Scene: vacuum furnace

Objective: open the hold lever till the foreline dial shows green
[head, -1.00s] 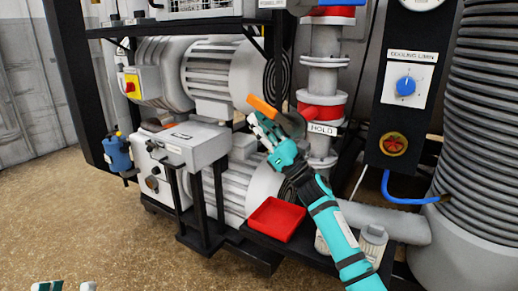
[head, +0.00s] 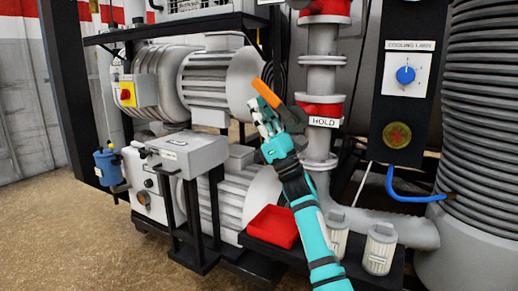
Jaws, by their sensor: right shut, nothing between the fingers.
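The hold lever (head: 267,94) is an orange handle at the centre, slanting up and to the left. It is beside the red-banded pipe with the HOLD label (head: 324,122). My right gripper (head: 259,119) is shut and empty, just below the orange handle. Its fingers overlap the lever's lower side in the picture; whether they touch it I cannot tell. My left gripper is out of view.
A red tray (head: 273,226) sits on the black shelf below my right arm, with pale canisters (head: 379,249) to its right. The panel with the blue cooling knob (head: 405,75) and the ribbed column (head: 483,100) stand at the right. Pump motors (head: 209,82) fill the left. Floor is open at lower left.

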